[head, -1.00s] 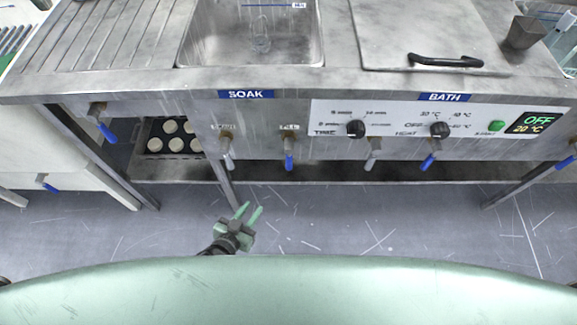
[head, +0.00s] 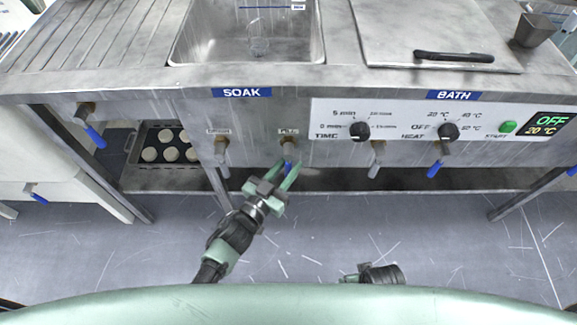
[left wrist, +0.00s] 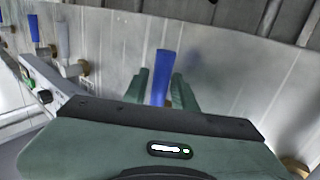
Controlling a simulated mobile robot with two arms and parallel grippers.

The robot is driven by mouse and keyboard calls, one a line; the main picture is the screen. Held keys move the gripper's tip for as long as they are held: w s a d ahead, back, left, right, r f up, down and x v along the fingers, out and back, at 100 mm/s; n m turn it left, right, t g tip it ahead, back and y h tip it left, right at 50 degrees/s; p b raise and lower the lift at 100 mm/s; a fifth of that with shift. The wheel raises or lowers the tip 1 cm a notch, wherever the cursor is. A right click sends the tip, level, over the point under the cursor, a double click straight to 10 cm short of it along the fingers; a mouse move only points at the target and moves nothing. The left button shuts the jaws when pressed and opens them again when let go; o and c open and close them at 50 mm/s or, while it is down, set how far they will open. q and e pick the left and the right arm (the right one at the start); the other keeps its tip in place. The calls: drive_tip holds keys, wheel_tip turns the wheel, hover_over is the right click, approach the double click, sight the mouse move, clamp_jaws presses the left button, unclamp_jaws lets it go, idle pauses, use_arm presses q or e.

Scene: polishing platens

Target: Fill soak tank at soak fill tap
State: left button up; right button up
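The soak tank (head: 200,45) is the open steel basin above the SOAK label (head: 241,92). The soak fill tap (head: 288,148) is on the front panel below, with a blue lever pointing down. My left gripper (head: 287,174) is at this lever, fingers apart on either side of it. In the left wrist view the blue lever (left wrist: 161,75) stands between the two green fingers, with gaps visible. My right gripper is not in view; only part of that arm shows.
A second tap (head: 222,150) stands close left of the fill tap, and another (head: 376,155) to its right. The bath control panel (head: 330,112) is to the right, with its display reading OFF and 20 °C. A dark tray of pale discs (head: 150,152) sits on the lower shelf.

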use_arm(q)
clamp_jaws()
drive_tip(key=shift+f, duration=0.1)
idle(1.3)
